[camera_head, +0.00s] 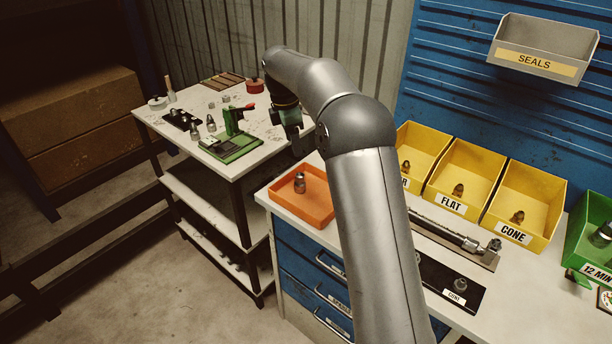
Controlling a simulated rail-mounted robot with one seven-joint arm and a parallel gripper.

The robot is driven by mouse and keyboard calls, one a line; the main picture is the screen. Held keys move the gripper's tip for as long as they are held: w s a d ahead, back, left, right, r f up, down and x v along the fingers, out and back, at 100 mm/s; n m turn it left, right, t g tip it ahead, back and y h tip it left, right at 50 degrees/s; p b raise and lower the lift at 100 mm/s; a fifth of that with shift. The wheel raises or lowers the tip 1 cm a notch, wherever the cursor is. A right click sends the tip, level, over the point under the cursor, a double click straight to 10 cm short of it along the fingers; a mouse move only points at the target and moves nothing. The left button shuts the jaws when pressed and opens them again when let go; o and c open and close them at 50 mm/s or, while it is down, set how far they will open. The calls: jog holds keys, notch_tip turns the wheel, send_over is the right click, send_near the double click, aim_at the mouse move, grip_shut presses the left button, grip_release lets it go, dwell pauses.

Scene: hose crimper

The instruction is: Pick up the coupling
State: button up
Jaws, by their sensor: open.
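A metal coupling (299,183) stands upright in the orange tray (318,216) on the workbench. Other similar metal fittings (195,130) stand on the white cart at the left, so I cannot tell for certain which one is the named coupling. My gripper (293,136) is above the gap between the cart and the bench, behind and above the orange tray. It is open and apart from the coupling. Its fingers are small and dark in this view, and my forearm covers part of the bench beside it.
A green press (232,146) with a red lever stands on the cart (150,116). Yellow bins (450,202) with small fittings line the bench's back. A hose assembly (445,232) lies right of my arm, and a green bin (597,243) stands at the far right.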

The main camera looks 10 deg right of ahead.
aim_at(300, 175)
jog(key=f, duration=0.7)
jog(key=d+f+p, duration=0.1)
jog(key=f, duration=0.2)
jog(key=shift+d+f, duration=0.1)
jog(key=shift+f, duration=0.05)
jog(key=shift+w+d+f+p, duration=0.15)
jog(key=shift+f+p, duration=0.2)
jog(key=shift+f, duration=0.55)
jog(key=shift+d+f+p, duration=0.15)
jog(key=shift+f+p, duration=0.15)
jog(key=shift+f, duration=0.6)
jog(key=shift+w+d+f+p, duration=0.15)
jog(key=shift+f+p, duration=0.2)
jog(key=shift+f, duration=0.55)
jog(key=shift+s, duration=0.1)
jog(key=c, duration=1.1)
